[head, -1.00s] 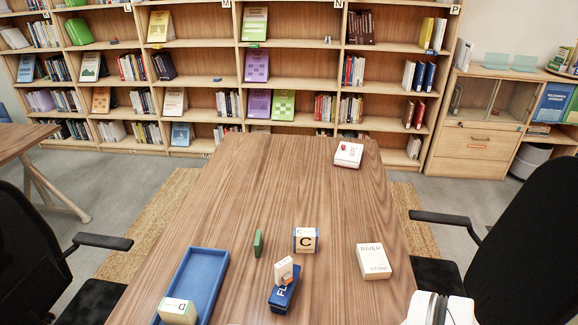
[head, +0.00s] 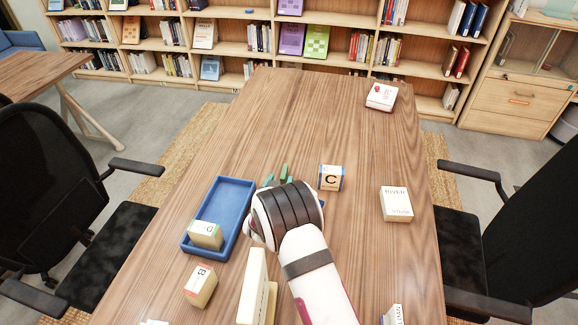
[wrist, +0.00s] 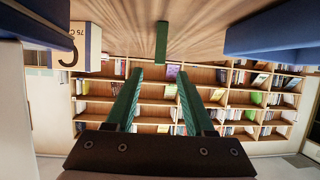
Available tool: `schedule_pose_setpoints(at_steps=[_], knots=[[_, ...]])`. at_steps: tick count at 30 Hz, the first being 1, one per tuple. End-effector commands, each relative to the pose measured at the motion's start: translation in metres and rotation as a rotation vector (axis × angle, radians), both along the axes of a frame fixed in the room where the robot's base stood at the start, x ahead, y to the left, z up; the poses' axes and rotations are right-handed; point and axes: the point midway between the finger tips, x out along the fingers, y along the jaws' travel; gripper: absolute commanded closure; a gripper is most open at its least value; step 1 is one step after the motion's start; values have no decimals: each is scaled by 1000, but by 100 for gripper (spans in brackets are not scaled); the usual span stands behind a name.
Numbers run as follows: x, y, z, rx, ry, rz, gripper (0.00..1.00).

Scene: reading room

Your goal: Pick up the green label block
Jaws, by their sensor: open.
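The green label block (head: 284,172) is a thin, dark green upright piece on the wooden table, left of the letter C block (head: 331,178). In the wrist view the green block (wrist: 161,42) stands beyond and roughly between my fingertips, apart from them. My gripper (head: 279,181) has teal fingers and hangs close on the near side of the green block in the head view. In the wrist view my gripper (wrist: 160,72) is open, with nothing between its fingers. My wrist hides part of the table just in front of the block.
A blue tray (head: 221,194) holding a letter D block (head: 205,235) lies left of my gripper. A B block (head: 200,286) stands nearer. A RIVER STONE box (head: 396,203) lies right, and a white box (head: 381,97) at the far end. The table's far middle is clear.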

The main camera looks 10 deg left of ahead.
Motion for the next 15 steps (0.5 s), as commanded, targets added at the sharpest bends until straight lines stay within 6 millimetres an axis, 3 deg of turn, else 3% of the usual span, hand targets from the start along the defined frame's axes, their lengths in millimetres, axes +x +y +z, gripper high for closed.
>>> schedule_pose_setpoints(at_steps=[7,15], knots=[[36,1,-15,-1,-3,-4,46],[42,2,-17,-2,-2,-1,46]])
